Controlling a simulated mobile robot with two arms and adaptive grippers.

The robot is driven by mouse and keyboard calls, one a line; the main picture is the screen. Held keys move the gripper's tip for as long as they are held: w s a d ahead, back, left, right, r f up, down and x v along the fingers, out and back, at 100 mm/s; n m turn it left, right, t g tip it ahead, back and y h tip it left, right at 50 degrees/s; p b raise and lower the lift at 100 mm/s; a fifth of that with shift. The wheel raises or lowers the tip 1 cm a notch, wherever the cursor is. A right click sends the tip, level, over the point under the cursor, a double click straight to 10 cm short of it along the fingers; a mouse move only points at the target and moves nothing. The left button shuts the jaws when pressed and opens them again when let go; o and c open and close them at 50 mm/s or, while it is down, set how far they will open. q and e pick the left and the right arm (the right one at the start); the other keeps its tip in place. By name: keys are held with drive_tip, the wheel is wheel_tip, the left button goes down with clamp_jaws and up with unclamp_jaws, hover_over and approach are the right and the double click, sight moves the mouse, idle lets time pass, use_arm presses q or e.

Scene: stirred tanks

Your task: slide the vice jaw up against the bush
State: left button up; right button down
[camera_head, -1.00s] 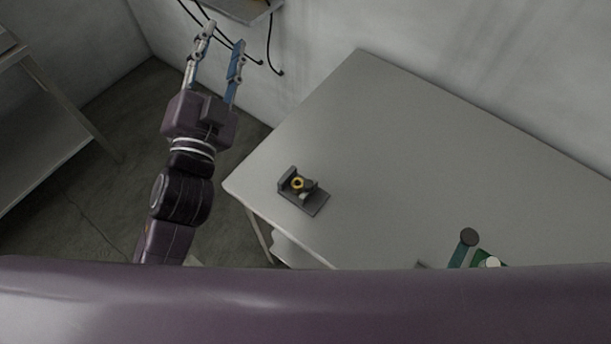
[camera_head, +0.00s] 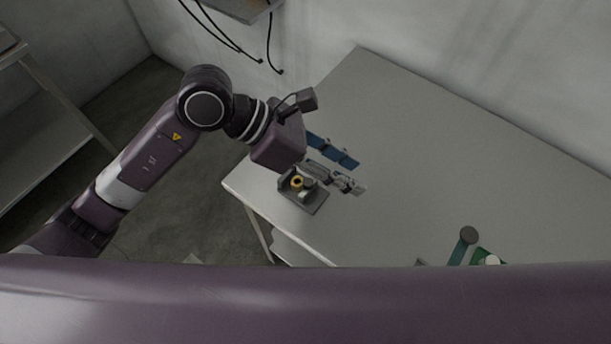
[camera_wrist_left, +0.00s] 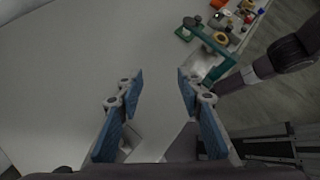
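The small dark grey vice (camera_head: 318,203) sits near the table's left corner in the head view. The yellow ring-shaped bush (camera_head: 297,182) is in it, with a grey block beside it on the right; I cannot tell clearly whether they touch. My left gripper (camera_head: 352,172) is open and empty, its fingers above the table just behind and right of the vice, partly covering it. The left wrist view shows its two blue fingers (camera_wrist_left: 160,80) spread apart. A pale piece between them low down may be part of the vice. My right gripper's fingers cannot be made out.
The left wrist view shows a green frame (camera_wrist_left: 205,42) and several small parts (camera_wrist_left: 232,20) beyond. The table (camera_head: 440,160) is otherwise largely clear.

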sight(308, 181)
use_arm(q)
drive_tip(key=w+a+f+t+y, duration=0.1)
drive_tip(key=w+a+f+y, duration=0.15)
drive_tip(key=a, duration=0.25)
drive_tip(key=w+a+f+y, duration=0.2)
drive_tip(key=a+f+y, duration=0.1)
drive_tip(key=a, duration=0.2)
drive_tip(key=p+x, duration=0.1)
drive_tip(key=x, duration=0.2)
drive_tip(key=p+x, duration=0.1)
drive_tip(key=x, duration=0.2)
drive_tip(key=shift+w+f, duration=0.25)
drive_tip(key=shift+d+f+t, duration=0.2)
drive_tip(key=shift+f+t, duration=0.1)
drive_tip(key=shift+f, duration=0.35)
clamp_jaws()
drive_tip(key=shift+w, duration=0.1)
